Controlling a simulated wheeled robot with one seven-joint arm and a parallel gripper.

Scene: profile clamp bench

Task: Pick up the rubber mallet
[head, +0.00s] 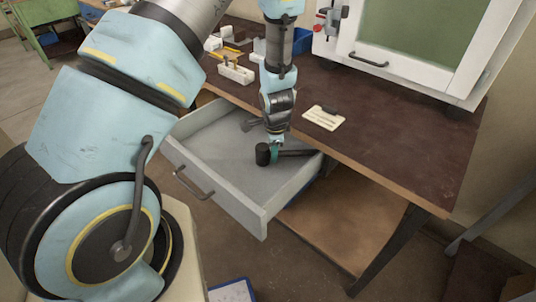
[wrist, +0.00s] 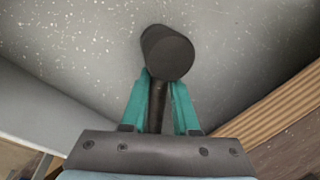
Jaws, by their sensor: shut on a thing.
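The rubber mallet (head: 262,154) has a black cylindrical head and a dark handle. In the head view it is at the open drawer (head: 205,184), with its handle pointing right toward the drawer's side wall. My gripper (head: 275,150) reaches down over the drawer and is shut on the mallet's handle close to the head. In the wrist view the mallet head (wrist: 167,52) lies just beyond the teal fingers (wrist: 160,100), with the handle between them. I cannot tell whether the mallet touches the drawer floor.
The drawer stands pulled out from the brown workbench (head: 385,135). A cream card-like piece (head: 323,117) lies on the bench right of my gripper. A white cabinet (head: 400,45) stands at the back right. A white block (head: 236,73) and a blue bin (head: 302,40) are further back.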

